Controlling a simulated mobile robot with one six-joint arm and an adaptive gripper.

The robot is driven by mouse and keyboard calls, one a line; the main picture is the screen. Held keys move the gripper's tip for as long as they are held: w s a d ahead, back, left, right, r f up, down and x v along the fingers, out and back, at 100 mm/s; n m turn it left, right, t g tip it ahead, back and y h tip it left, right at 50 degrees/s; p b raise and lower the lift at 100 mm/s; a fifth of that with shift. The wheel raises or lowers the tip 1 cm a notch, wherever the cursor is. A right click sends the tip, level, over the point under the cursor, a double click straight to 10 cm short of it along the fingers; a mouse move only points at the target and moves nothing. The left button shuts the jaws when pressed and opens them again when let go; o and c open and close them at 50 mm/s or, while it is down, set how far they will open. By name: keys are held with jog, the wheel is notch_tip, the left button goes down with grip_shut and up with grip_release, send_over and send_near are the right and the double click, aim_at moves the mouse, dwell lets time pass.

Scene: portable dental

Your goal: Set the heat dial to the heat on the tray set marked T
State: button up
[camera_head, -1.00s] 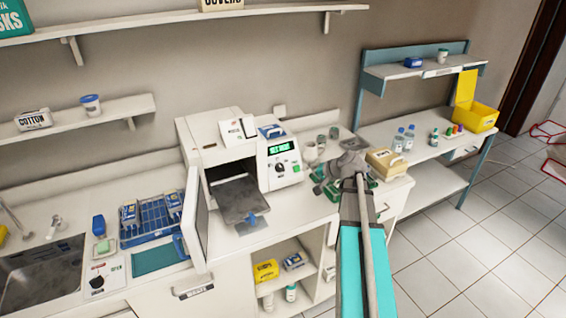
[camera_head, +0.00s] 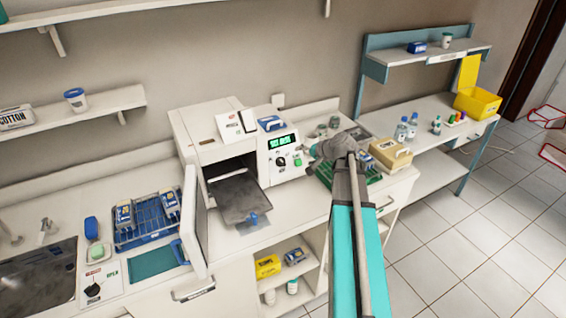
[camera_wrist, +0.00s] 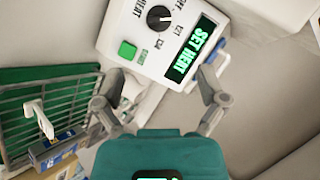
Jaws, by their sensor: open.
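The heat dial (camera_wrist: 160,18) is a black knob on the white sterilizer's front panel. It also shows in the head view (camera_head: 281,161). Small marks surround it; its exact setting is hard to read. Above it in the head view, the green display (camera_head: 281,142) reads "SET HEAT". My gripper (camera_head: 322,148) is open and empty, in front of the panel's right side. In the wrist view, its spread fingers (camera_wrist: 163,85) are apart from the dial. Blue packs (camera_head: 147,209) stand in a blue rack at left; no T mark is legible.
A green button (camera_wrist: 127,50) sits beside the dial. The sterilizer door (camera_head: 195,222) is open, with a dark tray (camera_head: 238,195) pulled out. A green rack (camera_wrist: 35,100) and a beige box (camera_head: 390,153) are close to my gripper.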

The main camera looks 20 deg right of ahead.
aim_at(284, 162)
jog(key=shift+d+f, duration=0.1)
jog(key=shift+b+x, duration=4.3)
jog(key=shift+x, duration=2.45)
jog(key=c, duration=1.1)
